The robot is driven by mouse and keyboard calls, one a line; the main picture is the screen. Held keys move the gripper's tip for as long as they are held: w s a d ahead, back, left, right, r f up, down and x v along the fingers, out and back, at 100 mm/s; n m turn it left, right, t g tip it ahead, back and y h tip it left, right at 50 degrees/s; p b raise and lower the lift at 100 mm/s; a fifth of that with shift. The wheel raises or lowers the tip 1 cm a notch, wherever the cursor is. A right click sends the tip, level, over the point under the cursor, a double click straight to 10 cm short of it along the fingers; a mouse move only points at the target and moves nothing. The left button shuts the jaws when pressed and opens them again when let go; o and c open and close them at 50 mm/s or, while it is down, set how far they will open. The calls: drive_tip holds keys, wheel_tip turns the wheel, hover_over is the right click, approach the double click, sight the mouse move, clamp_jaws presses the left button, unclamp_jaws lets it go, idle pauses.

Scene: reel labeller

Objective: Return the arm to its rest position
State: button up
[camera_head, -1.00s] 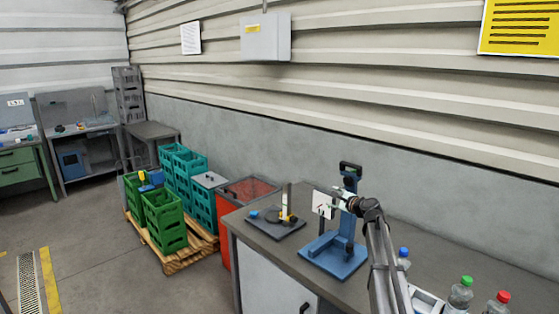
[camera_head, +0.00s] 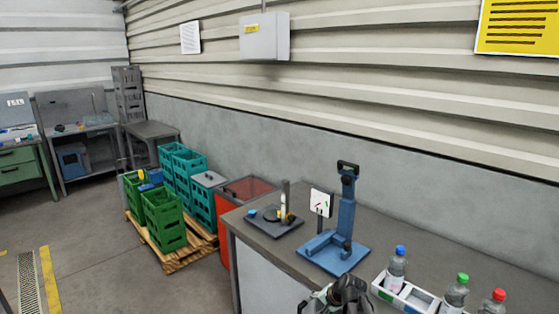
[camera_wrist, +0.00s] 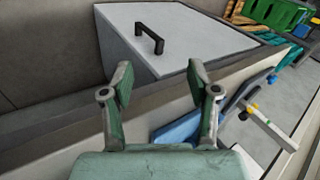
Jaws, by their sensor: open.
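My gripper (camera_head: 322,300) is at the bottom edge of the head view, low by the front of the workbench (camera_head: 255,237), and is partly cut off by the frame. In the wrist view my gripper (camera_wrist: 160,82) is open with nothing between its fingers. It is apart from the blue stand (camera_head: 342,225), which stands upright on the bench. Part of the blue stand (camera_wrist: 180,127) shows behind the fingers in the wrist view. The dark-based device (camera_head: 273,222) with a post stands to the left of the stand, with a small white panel (camera_head: 321,202) between them.
A white tray (camera_head: 412,295) holds bottles with blue, green and red caps at the bench's right. A cabinet front with a black handle (camera_wrist: 150,38) fills the upper wrist view. A red bin (camera_head: 250,188) and green crates (camera_head: 165,220) on a pallet stand left.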

drive_tip(key=s+d+f+n+g+h, duration=0.1)
drive_tip(key=s+f+n+g+h, duration=0.2)
drive_tip(key=s, duration=0.9)
drive_tip(key=s+d+f+n+g+h, duration=0.15)
drive_tip(key=s+f+n, duration=0.35)
drive_tip(key=s, duration=0.7)
drive_tip(key=s+f+g+b, duration=0.3)
drive_tip(key=s+f+b, duration=0.6)
drive_tip(key=s+f, duration=0.6)
drive_tip(key=s+f+g+b, duration=0.4)
drive_tip(key=s+f+b, duration=0.4)
drive_tip(key=s+f, duration=0.6)
wheel_tip(320, 180, down, 8)
drive_tip(key=shift+s+d+f+m+b, duration=0.1)
drive_tip(key=shift+s+d+m+b, duration=0.25)
drive_tip(key=shift+m+b, duration=0.05)
drive_tip(key=shift+g, duration=0.25)
